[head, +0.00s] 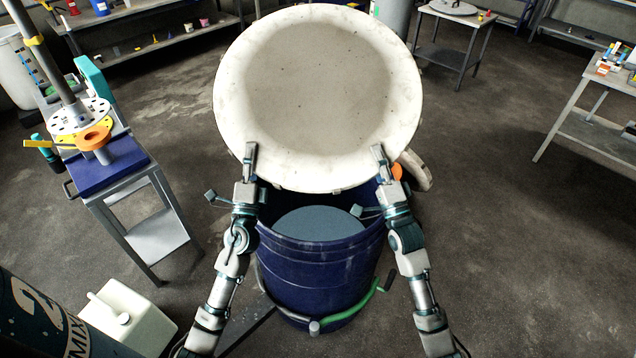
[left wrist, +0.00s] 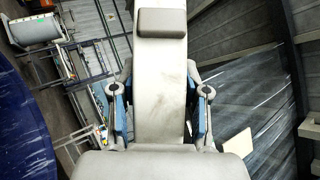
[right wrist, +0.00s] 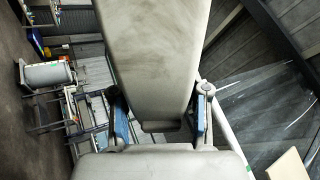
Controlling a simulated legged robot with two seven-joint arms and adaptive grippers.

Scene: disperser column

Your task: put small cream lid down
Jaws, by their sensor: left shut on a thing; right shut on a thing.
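A round cream lid (head: 318,95) is held up over the far side of the open blue drum (head: 315,275), its broad face turned toward my head. My left gripper (head: 250,153) is shut on the near left part of its rim. My right gripper (head: 379,153) is shut on the near right part. In the left wrist view the lid's edge (left wrist: 160,75) passes between the fingers. In the right wrist view its edge (right wrist: 155,60) does the same. The lid hides part of the drum's far rim. Blue-grey contents (head: 318,224) show inside the drum.
Another cream piece (head: 417,171) shows partly behind the drum at right, beside something orange. A disperser stand with a blue base (head: 105,165) is at left. A white jug (head: 128,320) stands at lower left. A shelf table (head: 595,120) is far right. Open floor lies to the right.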

